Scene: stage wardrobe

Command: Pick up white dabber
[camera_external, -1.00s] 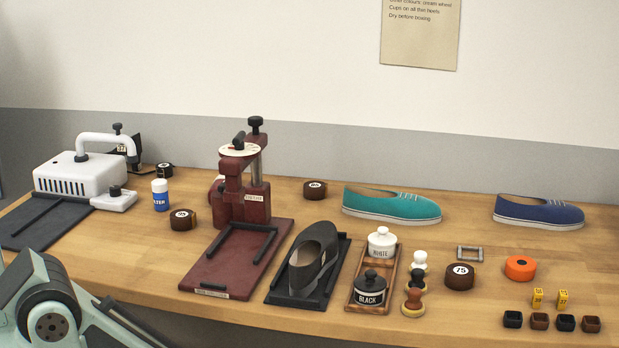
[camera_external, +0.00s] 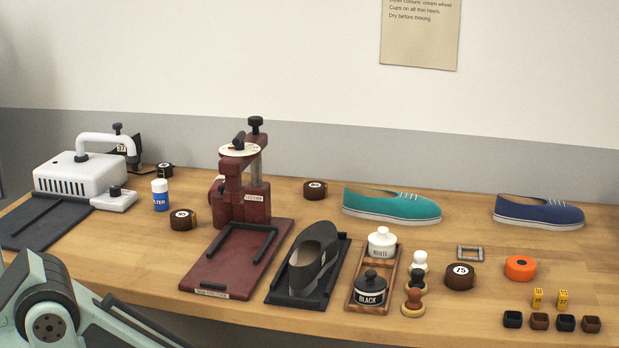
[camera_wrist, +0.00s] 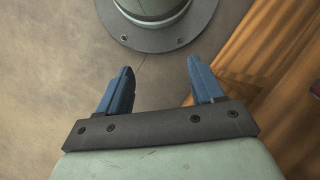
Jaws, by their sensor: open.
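The white dabber (camera_external: 419,262) stands on the wooden bench, just right of the wooden tray holding the jars. It is at the back of a short row, with a black dabber (camera_external: 416,278) and a brown dabber (camera_external: 413,299) in front of it. My gripper (camera_wrist: 158,88) shows only in the wrist view, with its two blue fingers apart and nothing between them. In that view it is over the floor near my round base, away from the bench objects. The dabber is not in the wrist view.
The tray (camera_external: 354,291) holds a white jar (camera_external: 382,243) and a black jar (camera_external: 370,290). A dark shoe (camera_external: 313,259) stands on a black stand left of it. A dark tape roll (camera_external: 460,276) is right of the dabbers. A maroon press (camera_external: 243,200) rises further left.

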